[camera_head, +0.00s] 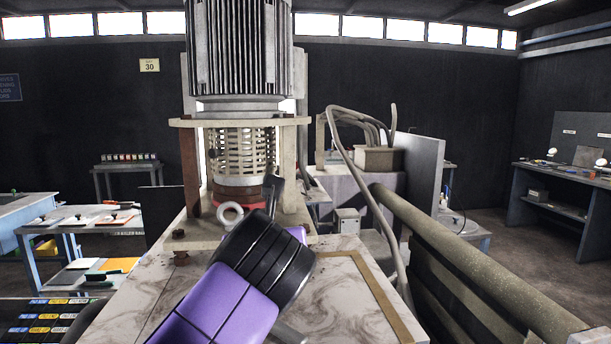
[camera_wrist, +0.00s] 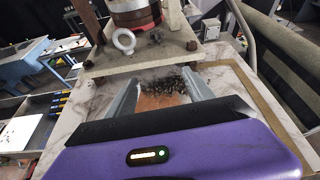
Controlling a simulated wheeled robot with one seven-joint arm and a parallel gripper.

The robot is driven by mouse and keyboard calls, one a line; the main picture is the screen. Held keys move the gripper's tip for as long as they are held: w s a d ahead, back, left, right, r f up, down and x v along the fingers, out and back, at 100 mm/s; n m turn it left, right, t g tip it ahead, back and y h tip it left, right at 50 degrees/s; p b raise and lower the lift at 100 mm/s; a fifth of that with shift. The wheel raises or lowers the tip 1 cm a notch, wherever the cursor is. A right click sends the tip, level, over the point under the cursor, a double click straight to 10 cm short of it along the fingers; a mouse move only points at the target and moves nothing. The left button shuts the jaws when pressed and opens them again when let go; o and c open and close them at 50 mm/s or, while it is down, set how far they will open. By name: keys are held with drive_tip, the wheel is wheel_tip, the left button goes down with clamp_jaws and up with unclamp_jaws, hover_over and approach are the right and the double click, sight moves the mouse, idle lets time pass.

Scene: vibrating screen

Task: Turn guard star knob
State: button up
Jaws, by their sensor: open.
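The perforated cream guard (camera_head: 238,152) stands under the big ribbed motor (camera_head: 242,50), around the coupling. A small dark spot (camera_head: 211,153) sits on the guard's left side; it is too small to tell whether it is the star knob. No clear star-shaped knob shows in either view. My gripper is open and empty in the wrist view (camera_wrist: 160,82), its two grey fingers apart in front of the machine's base plate. In the head view its purple and black body covers part of the bench, and one dark finger points up in front of the coupling's right side.
A metal ring bolt (camera_head: 230,214) stands just in front of the coupling, and a rusty bolt (camera_head: 178,234) is on the base plate. A thick pipe (camera_head: 470,262) runs along the right. Marbled bench top (camera_head: 345,290) is clear at right.

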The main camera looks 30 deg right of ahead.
drive_tip(key=s+d+r+n+t+h, duration=0.1)
drive_tip(key=d+r+n+t+h, duration=0.1)
drive_tip(key=r, duration=0.4)
drive_tip(key=s+d+r+n+t+h, duration=0.1)
drive_tip(key=d+r+n+t+h, duration=0.1)
drive_tip(key=r+n, duration=0.4)
drive_tip(key=shift+s+d+r+n+h, duration=0.15)
drive_tip(key=shift+s+d+n+h, duration=0.15)
drive_tip(key=shift+d+h, duration=0.55)
